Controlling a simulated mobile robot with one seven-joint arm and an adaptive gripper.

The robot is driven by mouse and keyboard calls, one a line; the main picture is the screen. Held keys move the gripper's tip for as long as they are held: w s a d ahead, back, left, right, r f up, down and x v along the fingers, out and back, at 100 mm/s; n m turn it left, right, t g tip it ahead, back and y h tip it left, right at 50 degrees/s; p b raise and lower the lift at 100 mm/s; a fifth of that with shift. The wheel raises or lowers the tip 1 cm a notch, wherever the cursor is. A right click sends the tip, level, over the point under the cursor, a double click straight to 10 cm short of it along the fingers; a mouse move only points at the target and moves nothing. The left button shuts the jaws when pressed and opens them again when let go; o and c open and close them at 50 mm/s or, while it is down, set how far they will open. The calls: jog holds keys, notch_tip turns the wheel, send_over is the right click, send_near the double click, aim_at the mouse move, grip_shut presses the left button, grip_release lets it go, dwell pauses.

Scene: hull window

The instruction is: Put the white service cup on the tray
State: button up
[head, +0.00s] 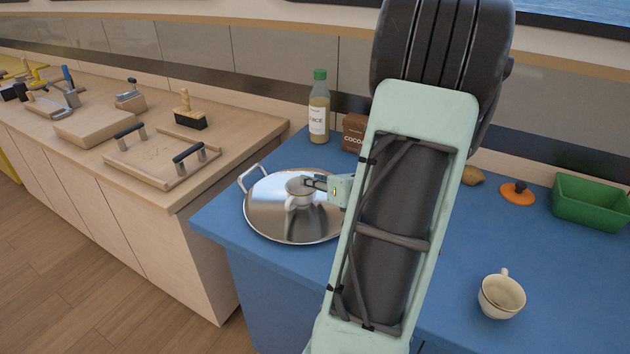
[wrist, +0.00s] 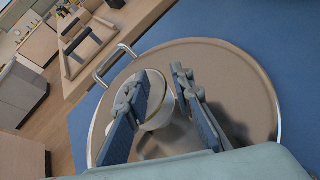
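The white service cup (head: 299,187) is upright at the round silver tray (head: 262,222), over its middle. I cannot tell whether its base rests on the tray or hangs just above it, because a reflection runs on below it. My gripper (head: 316,183) reaches in from the right, its fingers at the cup's upper part. In the wrist view the cup (wrist: 157,114) lies between my two spread fingers (wrist: 160,98), and the left finger covers part of it. Whether both fingers press on it is not clear. The tray (wrist: 235,68) also shows around it.
A cream cup (head: 502,296) stands on the blue counter (head: 455,258) at the front right. A juice bottle (head: 319,110) and a cocoa box (head: 354,130) stand behind the tray. A green bin (head: 590,202) and an orange lid (head: 517,194) are at the right. My arm hides the counter's middle.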

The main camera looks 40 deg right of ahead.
jog(key=shift+r, duration=0.1)
jog(key=shift+s+r, duration=0.2)
jog(key=p+v, duration=0.1)
jog(key=v, duration=1)
jog(key=shift+s+p, duration=0.3)
jog(key=shift+p, duration=0.1)
jog(key=shift+a, duration=0.1)
